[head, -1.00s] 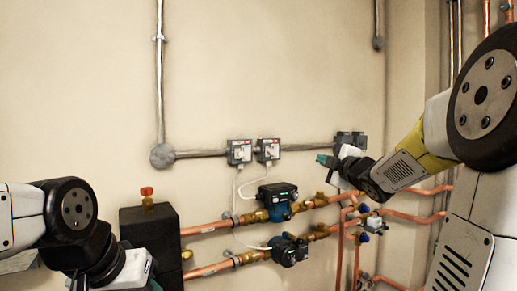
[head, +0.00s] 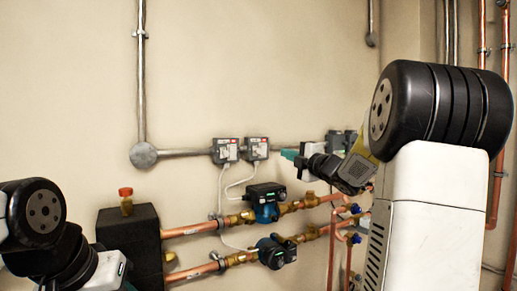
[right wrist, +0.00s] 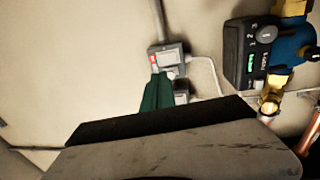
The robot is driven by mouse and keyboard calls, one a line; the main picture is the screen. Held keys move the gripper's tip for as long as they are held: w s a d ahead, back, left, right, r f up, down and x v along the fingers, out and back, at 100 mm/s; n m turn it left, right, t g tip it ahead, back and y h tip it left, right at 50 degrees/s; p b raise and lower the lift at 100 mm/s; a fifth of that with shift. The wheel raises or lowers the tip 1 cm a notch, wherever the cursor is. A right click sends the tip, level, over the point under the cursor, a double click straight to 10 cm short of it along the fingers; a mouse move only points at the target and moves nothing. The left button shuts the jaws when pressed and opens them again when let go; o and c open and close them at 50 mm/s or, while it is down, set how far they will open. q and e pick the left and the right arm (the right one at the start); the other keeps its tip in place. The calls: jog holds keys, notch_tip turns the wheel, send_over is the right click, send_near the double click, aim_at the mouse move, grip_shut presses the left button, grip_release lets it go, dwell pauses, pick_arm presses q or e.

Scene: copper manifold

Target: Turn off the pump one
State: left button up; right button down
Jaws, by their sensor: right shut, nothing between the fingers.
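Two small grey switch boxes with red labels are on the wall, a left box (head: 225,150) and a right box (head: 257,149). White cables run from them down to an upper pump (head: 266,203) and a lower pump (head: 275,252). I cannot read which is pump one. My right gripper (head: 290,154) is shut and empty, just right of the right box. In the right wrist view its green fingers (right wrist: 158,92) overlap one switch box (right wrist: 168,55) and partly hide another; contact is unclear. The upper pump (right wrist: 250,50) shows a lit display. My left gripper is mostly cut off, fingertips hidden.
Copper pipes (head: 195,229) run along the wall below the boxes. A grey conduit (head: 185,153) joins the boxes to a round junction (head: 143,155). A dark block with a red-capped fitting (head: 126,200) stands at left. Grey boxes (head: 340,142) are behind my right gripper.

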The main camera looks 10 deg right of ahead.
aim_at(265, 145)
jog(key=x, duration=1)
jog(key=shift+w+a, duration=0.1)
jog(key=shift+w, duration=0.25)
jog(key=shift+w+a+r, duration=0.1)
jog(key=shift+w+r, duration=0.05)
